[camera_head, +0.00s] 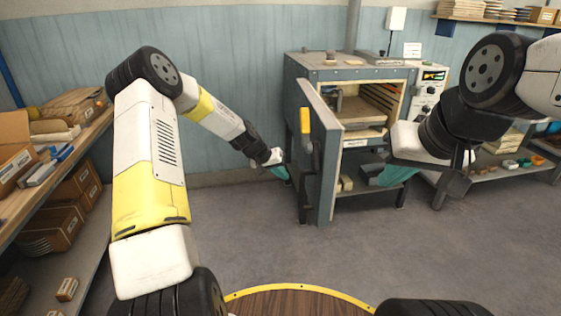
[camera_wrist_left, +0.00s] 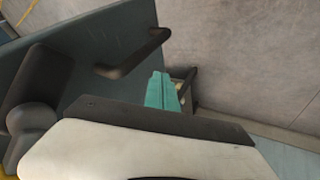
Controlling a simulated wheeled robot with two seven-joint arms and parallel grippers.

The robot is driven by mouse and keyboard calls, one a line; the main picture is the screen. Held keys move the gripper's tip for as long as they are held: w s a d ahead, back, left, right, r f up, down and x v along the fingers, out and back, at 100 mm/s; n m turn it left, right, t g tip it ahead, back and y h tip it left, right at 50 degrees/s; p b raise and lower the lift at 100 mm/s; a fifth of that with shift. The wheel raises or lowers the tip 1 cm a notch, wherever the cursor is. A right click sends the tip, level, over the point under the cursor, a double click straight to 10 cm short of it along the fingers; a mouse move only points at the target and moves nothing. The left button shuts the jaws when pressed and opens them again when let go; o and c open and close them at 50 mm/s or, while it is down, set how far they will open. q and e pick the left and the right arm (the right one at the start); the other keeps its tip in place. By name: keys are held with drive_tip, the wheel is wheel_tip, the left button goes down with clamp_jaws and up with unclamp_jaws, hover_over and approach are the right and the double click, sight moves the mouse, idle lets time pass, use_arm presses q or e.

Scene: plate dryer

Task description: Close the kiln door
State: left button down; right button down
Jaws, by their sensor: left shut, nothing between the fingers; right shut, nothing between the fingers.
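The grey kiln (camera_head: 350,72) stands against the back wall with its door (camera_head: 324,170) swung open toward me, showing the pale chamber (camera_head: 362,108). A yellow piece (camera_head: 305,120) sits on the door's outer face. My left gripper (camera_head: 280,173) is shut and empty beside the door's outer side. In the left wrist view its teal fingertips (camera_wrist_left: 163,92) are closed together near the door panel (camera_wrist_left: 90,62) and a dark bar handle (camera_wrist_left: 140,55); contact cannot be told. My right gripper (camera_head: 398,174) is shut and empty in front of the kiln's lower right, right of the door.
Wooden shelves (camera_head: 88,135) with boxes line the left wall. A low shelf (camera_head: 500,156) with small items stands right of the kiln. A round wooden surface (camera_head: 300,303) with a yellow rim is at the bottom. The grey floor (camera_head: 250,240) between is clear.

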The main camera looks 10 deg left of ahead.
use_arm(q)
drive_tip(key=shift+d+r, duration=0.15)
drive_tip(key=shift+d, duration=1.65)
drive_tip(key=shift+d, duration=0.1)
